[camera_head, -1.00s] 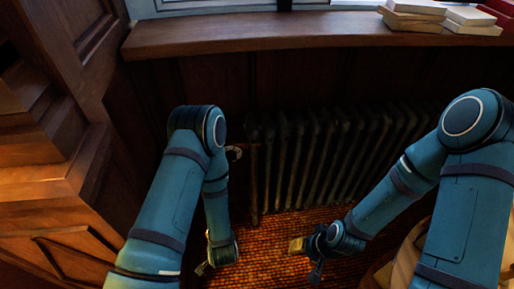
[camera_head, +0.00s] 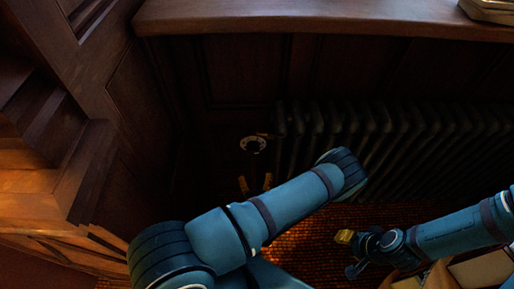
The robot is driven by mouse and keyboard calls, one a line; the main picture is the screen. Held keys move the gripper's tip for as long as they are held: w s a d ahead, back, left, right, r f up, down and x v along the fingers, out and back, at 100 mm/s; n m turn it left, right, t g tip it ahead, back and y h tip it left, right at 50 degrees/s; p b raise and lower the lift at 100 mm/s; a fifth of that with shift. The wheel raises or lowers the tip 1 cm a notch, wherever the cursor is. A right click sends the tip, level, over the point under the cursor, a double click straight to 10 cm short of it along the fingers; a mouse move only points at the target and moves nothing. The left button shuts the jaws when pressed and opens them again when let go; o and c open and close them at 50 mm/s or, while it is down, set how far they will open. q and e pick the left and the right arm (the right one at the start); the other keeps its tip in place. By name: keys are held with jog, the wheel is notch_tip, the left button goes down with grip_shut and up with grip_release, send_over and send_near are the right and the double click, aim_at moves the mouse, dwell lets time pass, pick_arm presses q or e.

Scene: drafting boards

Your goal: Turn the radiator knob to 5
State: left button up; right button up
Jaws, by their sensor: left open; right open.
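The radiator knob (camera_head: 252,144) is a small round dial with a pale ring and a dark centre, at the left end of the dark ribbed radiator (camera_head: 400,140). Its markings are too small to read. My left gripper (camera_head: 255,184) shows as two brass-coloured fingertips, spread apart and empty, just below the knob in the picture. They look apart from it; the depth between them is hard to judge. The rest of that gripper is dark or hidden behind my arm. My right gripper (camera_head: 350,240) is open and empty, low over the patterned floor at the right.
A wooden window sill (camera_head: 320,18) runs above the radiator, with books (camera_head: 488,10) at its right end. Wooden panelling (camera_head: 140,110) closes off the left side. A pale box-like thing (camera_head: 480,268) lies at the lower right. The patterned floor (camera_head: 320,225) is partly bare.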

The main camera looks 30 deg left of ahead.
aim_at(254, 154)
pick_arm(q)
jog(key=b+x, duration=0.1)
jog(key=x, duration=1.1)
jog(key=shift+w+f, duration=0.1)
jog(key=c, duration=0.9)
